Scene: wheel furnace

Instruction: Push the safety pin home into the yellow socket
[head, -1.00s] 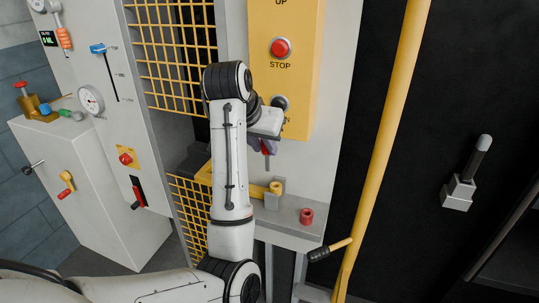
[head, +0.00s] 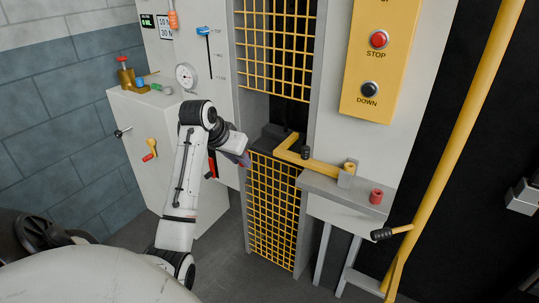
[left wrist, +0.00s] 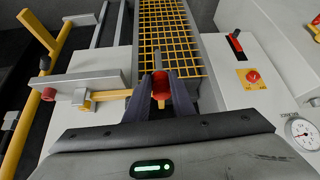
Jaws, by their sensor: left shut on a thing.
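My left gripper (head: 243,160) is shut on a red-headed piece (left wrist: 160,85), which looks like the safety pin. The pin is between the dark fingertips (left wrist: 160,80) in the left wrist view; a short grey part shows beyond its red head. In the head view the wrist and fingers hide the pin. A yellow round piece, likely the yellow socket (head: 350,166), stands by a grey bracket on the grey ledge, at the right end of the yellow bar (head: 310,162). It also shows in the left wrist view (left wrist: 86,105). The gripper is left of it and apart from it.
A black-handled yellow lever (head: 390,233) juts out below. A yellow mesh gate (head: 273,205) is behind and right of the gripper. A yellow button box (head: 375,60) is above the ledge.

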